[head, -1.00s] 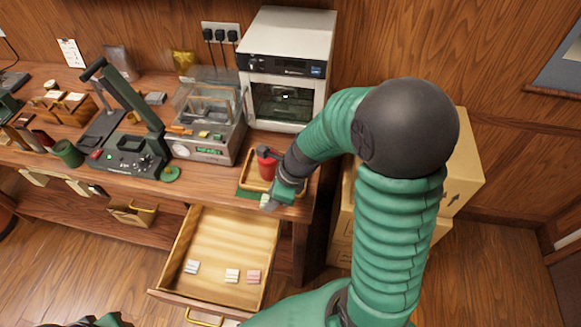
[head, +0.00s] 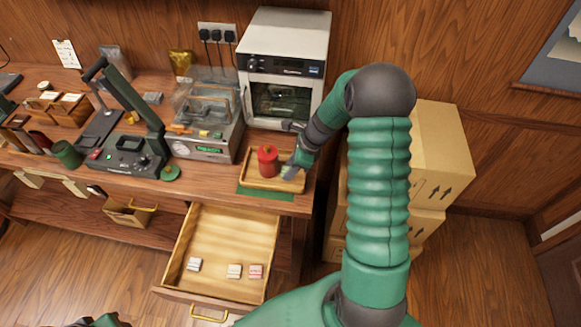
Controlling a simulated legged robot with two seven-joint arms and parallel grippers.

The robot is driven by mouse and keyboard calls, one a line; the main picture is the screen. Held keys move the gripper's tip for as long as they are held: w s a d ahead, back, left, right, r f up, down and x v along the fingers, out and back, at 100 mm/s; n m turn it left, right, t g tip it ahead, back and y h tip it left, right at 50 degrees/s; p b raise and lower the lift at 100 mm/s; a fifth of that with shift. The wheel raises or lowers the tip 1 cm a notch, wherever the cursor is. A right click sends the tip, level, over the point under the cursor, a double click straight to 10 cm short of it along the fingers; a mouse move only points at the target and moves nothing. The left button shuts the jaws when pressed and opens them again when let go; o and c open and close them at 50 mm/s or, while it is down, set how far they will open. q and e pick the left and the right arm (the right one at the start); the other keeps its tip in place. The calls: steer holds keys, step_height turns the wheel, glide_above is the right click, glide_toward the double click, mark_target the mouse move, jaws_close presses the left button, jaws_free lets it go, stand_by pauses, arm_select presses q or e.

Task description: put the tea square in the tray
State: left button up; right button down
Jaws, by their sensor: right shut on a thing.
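The wooden tray (head: 258,187) lies on a green mat near the right end of the bench. A red canister (head: 267,161) stands in it. My right gripper (head: 288,173) is at the tray's right side, low over it, pointing down and left. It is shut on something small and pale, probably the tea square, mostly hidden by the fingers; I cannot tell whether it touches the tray. Small wrapped squares lie in the open drawer: white ones (head: 194,264) (head: 234,271) and a pink one (head: 255,271). Part of my left arm shows at the bottom left edge; its fingers cannot be made out.
The open drawer (head: 213,226) juts out below the bench front. A white oven (head: 285,70) stands behind the tray. A sealing machine (head: 208,130) and a lever press (head: 128,140) stand to the left. Cardboard boxes (head: 440,150) are stacked at the right.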

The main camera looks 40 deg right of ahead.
steer(key=shift+d+f, duration=0.2)
steer(key=c, duration=1.4)
jaws_free()
steer(key=shift+d+f, duration=0.2)
steer(key=shift+d, duration=0.2)
steer(key=o, duration=0.5)
steer(key=shift+s+d+f, duration=0.1)
steer(key=shift+s+d, duration=0.1)
steer(key=shift+d, duration=0.2)
steer(key=shift+c, duration=0.2)
arm_select(q)
steer(key=shift+s+d, duration=0.1)
steer(key=shift+d, duration=0.55)
arm_select(e)
steer(key=shift+a, duration=0.45)
